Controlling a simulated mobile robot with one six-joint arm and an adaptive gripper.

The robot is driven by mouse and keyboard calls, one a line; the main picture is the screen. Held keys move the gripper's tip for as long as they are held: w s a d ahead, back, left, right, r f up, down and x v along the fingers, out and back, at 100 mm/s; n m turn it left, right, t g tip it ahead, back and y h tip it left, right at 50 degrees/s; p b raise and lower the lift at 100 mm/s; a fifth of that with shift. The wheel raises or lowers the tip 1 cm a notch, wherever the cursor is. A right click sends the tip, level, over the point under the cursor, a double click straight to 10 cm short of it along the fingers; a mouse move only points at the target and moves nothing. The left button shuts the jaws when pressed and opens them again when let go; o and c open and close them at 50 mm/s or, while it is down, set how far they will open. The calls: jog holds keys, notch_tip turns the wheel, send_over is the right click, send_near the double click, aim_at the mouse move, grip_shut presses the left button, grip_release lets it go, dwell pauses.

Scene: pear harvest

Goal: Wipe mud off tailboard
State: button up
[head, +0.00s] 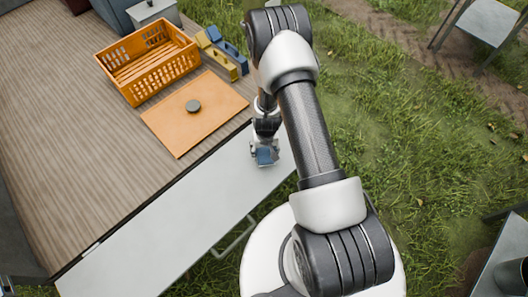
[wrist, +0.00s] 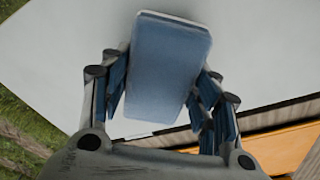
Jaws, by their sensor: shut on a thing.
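The tailboard (head: 150,239) is a long pale grey panel along the edge of the wooden deck. It also fills much of the wrist view (wrist: 65,45). My gripper (head: 264,147) is over its upper right end, pointing down. In the wrist view my gripper (wrist: 165,92) is shut on a blue sponge-like block (wrist: 171,62) with a paler top edge. The block also shows in the head view (head: 264,156), low over the panel. I cannot tell whether it touches the panel. No mud shows on the visible panel; the part under the block is hidden.
An orange mat (head: 180,125) with a dark round disc (head: 193,106) lies on the deck. An orange crate (head: 150,62) stands behind it, beside yellow and blue pieces (head: 225,65). A metal handle (head: 235,238) sticks out from the tailboard. Grass lies to the right.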

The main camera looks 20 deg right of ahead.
jog(key=shift+s+r+p, duration=0.15)
jog(key=shift+r+p, duration=1.7)
jog(key=shift+r, duration=0.8)
